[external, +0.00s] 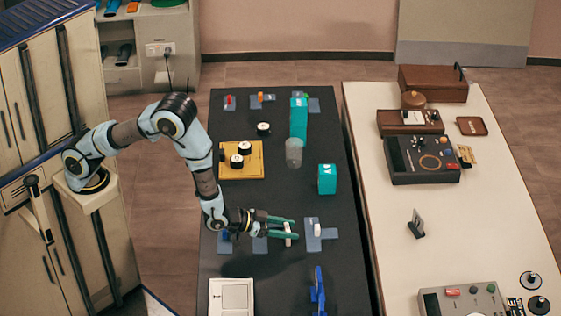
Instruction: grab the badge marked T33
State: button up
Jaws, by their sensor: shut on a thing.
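My gripper (293,229) has green fingers and reaches in from the left over the near half of the dark table. It is shut on a small white piece (287,240), which shows between and just below the fingers. Its marking is too small to read, so I cannot tell whether it is the T33 badge. Another white upright piece (317,229) stands on a blue-grey pad (328,234) just right of my fingertips. A blue piece (225,236) is on a pad left of my gripper. No T33 label can be read in this view.
A teal block (327,180) and a clear cylinder (293,153) stand beyond my gripper. A yellow tray (256,171) holds black-and-white round pieces. A white panel (231,296) and blue tool (318,292) lie nearer. A cream table (467,224) with devices is at right.

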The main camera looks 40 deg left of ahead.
jog(key=c, duration=0.6)
jog(key=shift+r, duration=0.15)
jog(key=shift+c, duration=0.2)
